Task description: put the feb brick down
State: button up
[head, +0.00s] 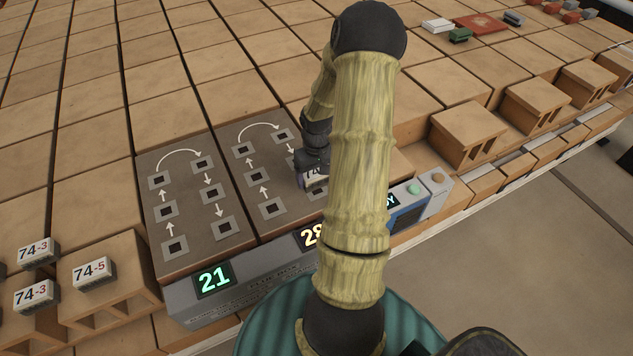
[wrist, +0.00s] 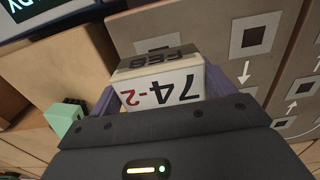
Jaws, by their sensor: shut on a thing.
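My gripper (wrist: 160,84) is shut on the feb brick (wrist: 163,92), a small white block marked "74-2" on its face and "FEB" on its side. In the head view the brick (head: 314,181) shows only partly at the tip of my arm, over the lower right of the right brown board (head: 236,180). That board has grey square sockets with dark centres, joined by white arrows. One socket (wrist: 158,45) lies partly visible just beyond the brick in the wrist view. I cannot tell whether the brick touches the board. My arm hides the board's right part.
A similar board (head: 190,254) lies to the left. A grey console with displays "21" (head: 213,279) and "28" (head: 311,236) and green (head: 411,189) and orange (head: 438,177) buttons runs along the front. White bricks marked "74-3" (head: 37,252) and "74-5" (head: 92,272) sit at left.

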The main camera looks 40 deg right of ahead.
aim_at(317, 183)
jog(key=shift+f, duration=1.85)
jog(key=shift+f, duration=0.1)
jog(key=o, duration=1.2)
notch_tip(317, 183, up, 12)
jog(key=shift+r, duration=0.1)
jog(key=shift+w, duration=0.1)
